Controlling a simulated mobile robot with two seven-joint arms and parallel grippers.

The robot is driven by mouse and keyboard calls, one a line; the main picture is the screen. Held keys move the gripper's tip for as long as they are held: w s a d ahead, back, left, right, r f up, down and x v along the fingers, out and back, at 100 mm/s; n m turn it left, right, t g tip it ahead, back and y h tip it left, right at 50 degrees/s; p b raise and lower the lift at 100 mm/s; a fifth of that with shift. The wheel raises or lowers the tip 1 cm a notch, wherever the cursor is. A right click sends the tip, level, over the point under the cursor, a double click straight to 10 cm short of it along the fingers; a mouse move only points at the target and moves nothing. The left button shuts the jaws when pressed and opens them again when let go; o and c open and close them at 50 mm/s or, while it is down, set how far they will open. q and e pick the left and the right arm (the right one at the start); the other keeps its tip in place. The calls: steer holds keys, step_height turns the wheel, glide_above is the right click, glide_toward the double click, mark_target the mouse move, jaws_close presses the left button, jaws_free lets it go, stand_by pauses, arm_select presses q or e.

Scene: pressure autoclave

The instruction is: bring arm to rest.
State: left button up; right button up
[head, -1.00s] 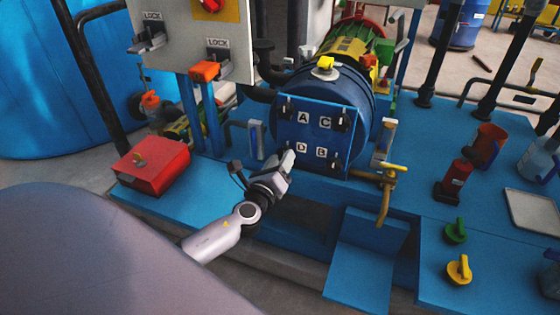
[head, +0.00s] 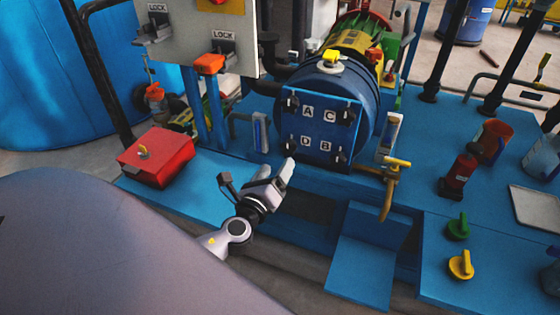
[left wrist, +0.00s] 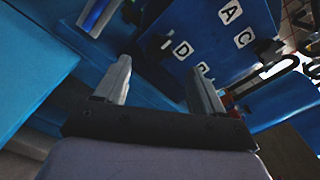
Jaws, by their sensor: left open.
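My left gripper (head: 286,176) is in front of and below the blue autoclave door (head: 318,128), apart from it. In the left wrist view its two fingers (left wrist: 160,85) stand wide apart with nothing between them. The door carries the labels A, C, D and B, with black clamps at its corners, and looks closed. It also shows tilted in the left wrist view (left wrist: 222,45). My right gripper is not in view.
A red box (head: 157,157) sits on the blue platform at left. A yellow-handled tap (head: 394,166) stands right of the door. A control panel (head: 195,40) hangs above left.

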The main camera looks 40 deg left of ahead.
arm_select(q)
steer(key=shift+s+d, duration=0.15)
steer(key=shift+s, duration=0.4)
steer(key=s+d+f+n+g+h, duration=0.35)
steer(key=s+d+f+n, duration=0.35)
steer(key=n, duration=0.4)
steer(key=s+d+f+n+g+h, duration=0.35)
steer(key=s+d+f+n, duration=0.2)
steer(key=s+n, duration=0.45)
step_height(320, 180, up, 11)
steer(key=n+p, duration=0.2)
steer(key=p, duration=1)
steer(key=shift+s+a+r+n+y+p, duration=0.15)
steer(key=shift+s+n+y+p, duration=0.2)
steer(key=shift+s+n+y, duration=0.1)
